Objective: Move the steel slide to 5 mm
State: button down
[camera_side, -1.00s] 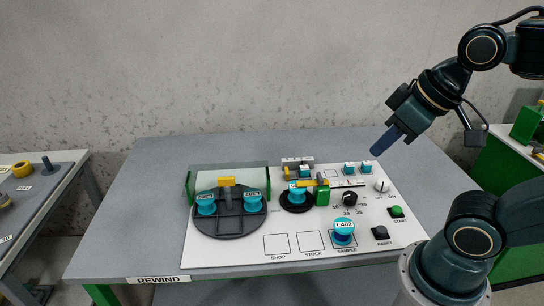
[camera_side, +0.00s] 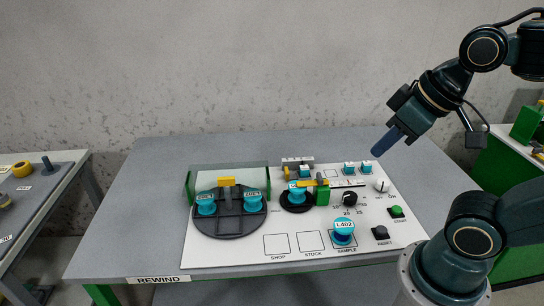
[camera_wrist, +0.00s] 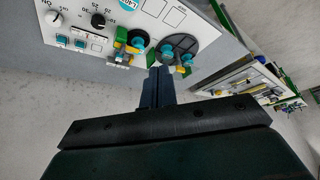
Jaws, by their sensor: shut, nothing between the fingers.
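A narrow light strip with a dark line and small marks (camera_side: 348,183) lies on the white panel, just above the black dial; it looks like the slide's scale. In the wrist view the strip (camera_wrist: 90,34) shows near the upper left. The steel slide itself is too small to tell apart, and its reading cannot be made out. My gripper (camera_side: 377,152) is shut and empty, high above the panel's back right corner, well clear of the strip. In the wrist view its blue fingers (camera_wrist: 158,73) are together, pointing towards the panel.
The white panel (camera_side: 225,258) carries a black dial (camera_side: 350,198), a white knob (camera_side: 382,186), a green button (camera_side: 397,211) and a labelled teal spool (camera_side: 343,227). A round black plate (camera_side: 229,229) holds teal spools. A green block (camera_side: 323,196) stands left of the strip.

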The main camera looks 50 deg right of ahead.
jog(key=c, duration=2.2)
grip_release()
jog(key=c, duration=1.5)
grip_release()
jog(key=shift+w+r, duration=0.1)
jog(key=w+d+m+g, duration=0.2)
jog(key=w+d, duration=0.2)
jog(key=w, duration=0.6)
jog(key=w+d+m+g, duration=0.1)
jog(key=w+d+m, duration=0.2)
jog(key=w, duration=0.8)
jog(key=w+d+f+m+g, duration=0.1)
jog(key=w+d+f, duration=0.2)
jog(key=w+f, duration=0.1)
jog(key=w+d+f+m, duration=0.1)
jog(key=w+d+f, duration=0.3)
jog(key=f, duration=0.3)
jog(key=w+d+f+m+g, duration=0.1)
jog(key=w+d+f+m, duration=0.1)
jog(key=w+d+f, duration=0.2)
notch_tip(320, 180, down, 2)
jog(key=shift+w+d+f+g, duration=0.1)
jog(key=shift+w+g, duration=0.05)
jog(key=shift+g, duration=0.15)
